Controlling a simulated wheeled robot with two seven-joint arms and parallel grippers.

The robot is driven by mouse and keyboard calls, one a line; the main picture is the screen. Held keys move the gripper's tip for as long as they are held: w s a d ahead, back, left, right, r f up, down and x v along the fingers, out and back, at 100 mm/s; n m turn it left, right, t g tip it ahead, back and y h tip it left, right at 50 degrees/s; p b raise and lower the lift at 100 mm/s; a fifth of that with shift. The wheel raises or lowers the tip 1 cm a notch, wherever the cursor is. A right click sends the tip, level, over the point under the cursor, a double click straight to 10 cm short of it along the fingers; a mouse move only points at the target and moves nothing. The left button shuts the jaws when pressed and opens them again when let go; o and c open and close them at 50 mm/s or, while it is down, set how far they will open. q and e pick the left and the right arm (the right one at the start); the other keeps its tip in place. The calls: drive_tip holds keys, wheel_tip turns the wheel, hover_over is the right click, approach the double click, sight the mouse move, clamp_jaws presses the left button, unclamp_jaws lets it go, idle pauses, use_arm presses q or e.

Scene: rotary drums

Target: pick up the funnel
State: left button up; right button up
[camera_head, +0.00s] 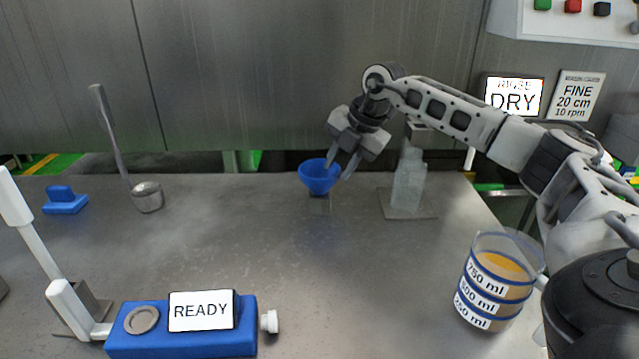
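The blue funnel (316,180) is near the middle of the metal table, with its wide mouth up. A small grey piece shows under it, and I cannot tell whether the funnel rests on that piece. My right gripper (340,166) reaches in from the right and points down at the funnel's right side. Its two fingers are spread apart, one at the funnel's rim and one to the right of it. I cannot tell whether a finger touches the funnel. My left gripper is not in view.
A clear bottle (408,182) on a plate stands right of the funnel. A measuring jug (492,285) of orange-brown liquid stands front right. A blue device reading READY (190,335) is front left. A metal ladle (147,197) and blue block (65,204) are back left. The table's middle is clear.

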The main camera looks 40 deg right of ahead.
sight(331, 183)
drive_tip(key=shift+p+x, duration=0.35)
drive_tip(key=shift+x, duration=2.4)
drive_tip(key=shift+s+a, duration=0.15)
drive_tip(key=shift+s, duration=0.05)
clamp_jaws()
